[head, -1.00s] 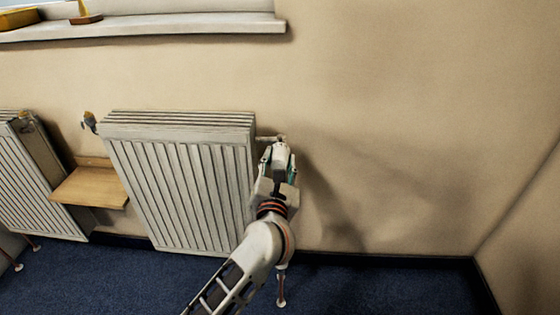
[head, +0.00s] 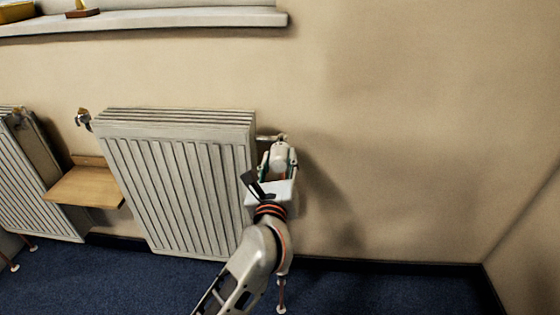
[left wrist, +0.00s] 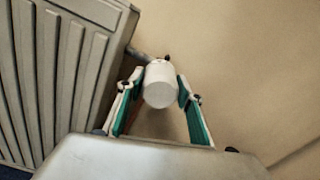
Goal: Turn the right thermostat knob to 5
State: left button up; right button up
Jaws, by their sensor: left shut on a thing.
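The right thermostat knob (head: 279,156) is a white cylinder on a pipe at the upper right side of the large radiator (head: 180,185). My left gripper (head: 278,163) is shut on the knob, with one finger on each side of it. In the left wrist view the knob (left wrist: 160,84) sits between the green-padded fingers of the left gripper (left wrist: 159,92), its plain round end facing the camera. No number on the knob can be read. My right gripper is not in view.
A wooden shelf (head: 86,187) is fixed to the wall left of the radiator, with a second radiator (head: 35,180) beyond it. A windowsill (head: 150,22) runs above. The wall right of the knob is bare.

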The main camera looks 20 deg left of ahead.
pick_arm(q)
jog(key=shift+f, duration=0.1)
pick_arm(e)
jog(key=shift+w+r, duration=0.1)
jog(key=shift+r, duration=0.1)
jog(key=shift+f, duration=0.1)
pick_arm(q)
jog(key=o, duration=1.1)
jog(key=shift+c, duration=0.2)
jog(key=shift+s, duration=0.2)
jog(key=v, duration=1.1)
jog(key=shift+s+d, duration=0.15)
jog(key=shift+s, duration=0.2)
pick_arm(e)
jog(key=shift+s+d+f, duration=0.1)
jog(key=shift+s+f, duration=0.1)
